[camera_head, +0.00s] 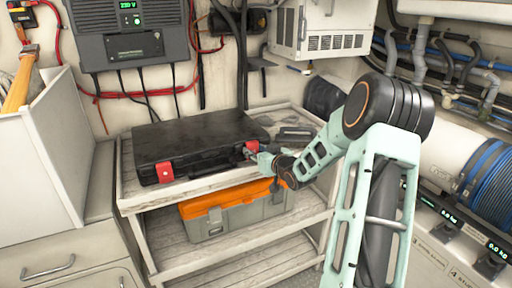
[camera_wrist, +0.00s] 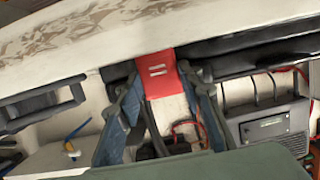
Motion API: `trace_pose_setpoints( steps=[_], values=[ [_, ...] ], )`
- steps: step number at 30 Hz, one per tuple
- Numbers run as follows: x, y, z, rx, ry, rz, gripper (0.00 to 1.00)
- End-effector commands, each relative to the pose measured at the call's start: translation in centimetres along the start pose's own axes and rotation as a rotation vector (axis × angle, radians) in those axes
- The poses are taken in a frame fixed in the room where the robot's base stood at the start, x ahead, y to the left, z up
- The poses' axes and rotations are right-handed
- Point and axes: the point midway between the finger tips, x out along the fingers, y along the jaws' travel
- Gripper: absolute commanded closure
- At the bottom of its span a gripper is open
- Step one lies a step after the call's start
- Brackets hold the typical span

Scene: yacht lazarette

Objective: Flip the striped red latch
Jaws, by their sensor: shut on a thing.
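A black case (camera_head: 200,138) lies flat and closed on the top shelf, with two red latches on its front. The left red latch (camera_head: 165,172) is clear of my arm. The striped red latch (camera_wrist: 160,73), with pale stripes, shows in the wrist view. It is at the case's right front in the head view (camera_head: 251,146). My gripper (camera_head: 257,154) is at this right latch. In the wrist view my gripper's blue fingers (camera_wrist: 159,88) are on both sides of the striped latch, shut on it. My gripper partly hides the latch in the head view.
A grey and orange toolbox (camera_head: 235,210) stands on the shelf below. The wooden shelf unit (camera_head: 170,194) has a bare front edge. A white bin (camera_head: 40,150) stands at the left, and a blue cable reel (camera_head: 490,178) is at the right.

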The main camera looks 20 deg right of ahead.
Motion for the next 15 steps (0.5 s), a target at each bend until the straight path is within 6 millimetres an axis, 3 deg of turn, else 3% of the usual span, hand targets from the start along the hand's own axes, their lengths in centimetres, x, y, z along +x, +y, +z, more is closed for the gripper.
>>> trace_pose_setpoints(
  steps=[9,10,15],
  values=[
    [0.05,-0.05,-0.04,-0.001,-0.004,-0.001,0.90],
    [0.05,-0.05,-0.04,-0.001,-0.004,-0.001,0.65],
    [0.04,-0.03,-0.04,-0.001,-0.004,0.000,0.48]
  ],
)
